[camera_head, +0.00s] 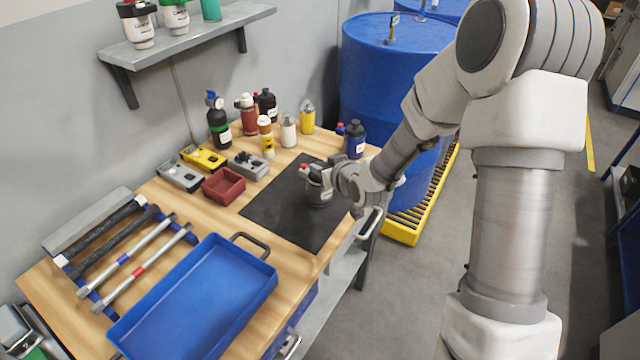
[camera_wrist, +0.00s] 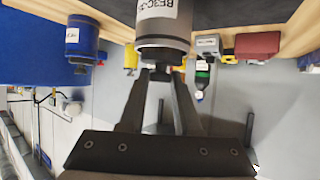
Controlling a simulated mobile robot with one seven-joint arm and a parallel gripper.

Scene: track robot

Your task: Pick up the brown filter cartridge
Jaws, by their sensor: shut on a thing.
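A canister-like cartridge (camera_head: 319,194) is over the black mat (camera_head: 270,212) on the wooden bench. It looks grey rather than brown, with a white label. My gripper (camera_head: 328,177) is at its top end, partly hiding it. In the wrist view the cartridge (camera_wrist: 163,42) is at the top middle, its printed label cut off by the frame edge. There my gripper (camera_wrist: 162,78) is shut on the dark knob at the cartridge's end. I cannot tell whether the cartridge touches the mat.
A blue tray (camera_head: 200,305) and several tools lie at the front left. A dark red box (camera_head: 224,186), small devices and several bottles stand behind the mat. A wall shelf (camera_head: 190,38) holds more canisters. A blue drum (camera_head: 375,75) stands beyond the bench.

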